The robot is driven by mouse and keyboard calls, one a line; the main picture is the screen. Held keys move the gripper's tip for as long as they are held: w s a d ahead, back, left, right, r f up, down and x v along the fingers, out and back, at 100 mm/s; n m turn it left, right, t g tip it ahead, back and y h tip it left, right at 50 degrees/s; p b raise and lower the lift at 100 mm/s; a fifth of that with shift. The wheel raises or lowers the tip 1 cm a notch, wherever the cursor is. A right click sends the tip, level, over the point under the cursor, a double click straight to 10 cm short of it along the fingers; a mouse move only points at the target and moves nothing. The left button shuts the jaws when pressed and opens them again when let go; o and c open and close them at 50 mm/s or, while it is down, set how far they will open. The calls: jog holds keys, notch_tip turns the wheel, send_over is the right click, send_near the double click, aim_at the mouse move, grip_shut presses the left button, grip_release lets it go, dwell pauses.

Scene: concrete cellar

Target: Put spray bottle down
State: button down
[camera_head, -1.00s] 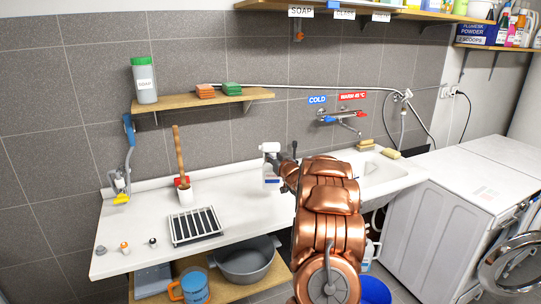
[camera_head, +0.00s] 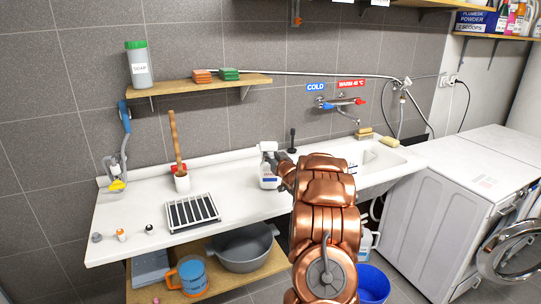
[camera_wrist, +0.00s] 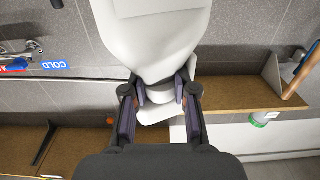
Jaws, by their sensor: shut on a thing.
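The spray bottle (camera_head: 269,179) is white with a label and stands upright over the middle of the white counter (camera_head: 243,206), left of the sink. I cannot tell whether its base touches the counter. My gripper (camera_head: 284,163) is shut on it from the right, and my arm hides part of the counter behind. In the wrist view the bottle's white body (camera_wrist: 150,40) fills the top middle, between the two fingers of my gripper (camera_wrist: 159,93).
A dark upright thing (camera_head: 292,140) stands behind the gripper. The sink (camera_head: 375,160) is to the right. The counter between rack and bottle is clear.

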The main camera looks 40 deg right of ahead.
jog(key=shift+f+b, duration=0.3)
jog(key=shift+f, duration=0.25)
jog(key=c, duration=0.8)
grip_release()
jog(key=shift+c, duration=0.2)
jog(key=shift+f, duration=0.1)
jog(key=v, duration=1.2)
jog(key=shift+a, duration=0.1)
